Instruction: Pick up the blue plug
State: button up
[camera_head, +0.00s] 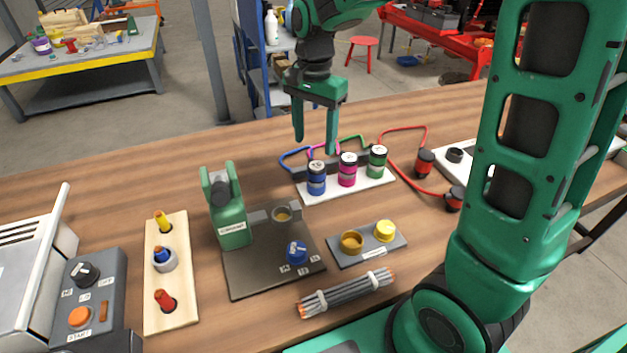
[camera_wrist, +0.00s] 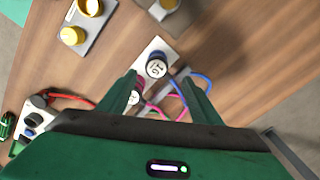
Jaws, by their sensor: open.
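The blue plug (camera_head: 316,180) stands upright at the left end of a white strip (camera_head: 325,197), with a blue cable (camera_head: 292,158) looping behind it. A magenta plug (camera_head: 347,170) and a green plug (camera_head: 378,161) stand beside it in a row. My gripper (camera_head: 315,147) points down above the row, open and empty, its fingertips over the blue plug and apart from it. In the wrist view the blue plug (camera_wrist: 156,66) shows its labelled top between and just beyond my fingertips (camera_wrist: 160,77). The magenta plug (camera_wrist: 134,98) is partly hidden by a finger.
A green clamp fixture (camera_head: 231,215) on a dark plate stands left of the row. A grey plate with yellow caps (camera_head: 383,230) and a bundle of rods (camera_head: 345,293) lie in front. Red plugs (camera_head: 425,163) on red cables lie to the right. Bare wood shows behind the fixture.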

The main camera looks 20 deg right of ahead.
aim_at(317, 165)
jog(key=f, duration=0.9)
jog(key=shift+s+d+f, duration=0.15)
jog(key=shift+d+f, duration=0.05)
jog(key=shift+d, duration=0.05)
jog(key=c, duration=1.3)
